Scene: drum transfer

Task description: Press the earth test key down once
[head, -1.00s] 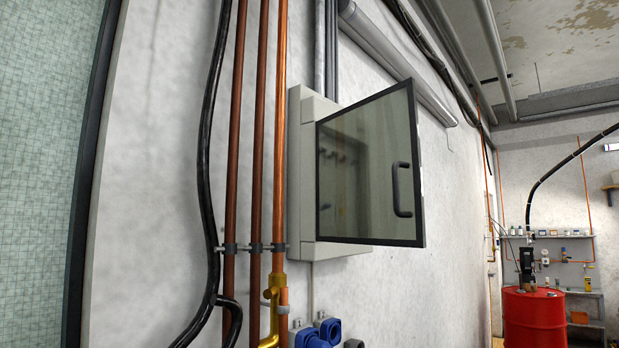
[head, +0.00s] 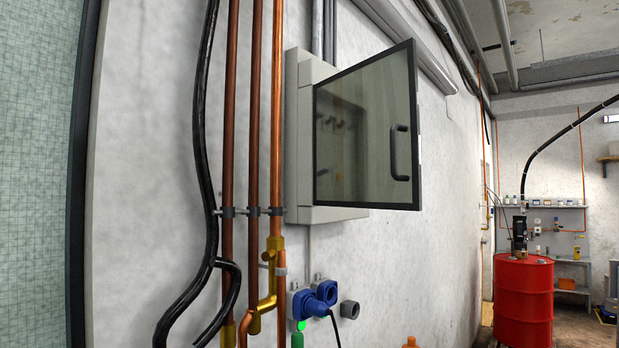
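A grey wall cabinet (head: 300,140) hangs on the white wall at the centre of the head view. Its dark glazed door (head: 365,130) with a black handle (head: 399,153) stands ajar, swung out toward the right. Small dark shapes show dimly through the glass. I cannot make out an earth test key; if it is in the cabinet, the door hides it or the glass blurs it. Neither of my grippers is in view.
Copper pipes (head: 252,110) and a black cable (head: 201,120) run down the wall left of the cabinet. Blue sockets (head: 302,304) sit below it. A red drum (head: 523,300) stands at the far right, near a wall shelf (head: 550,206).

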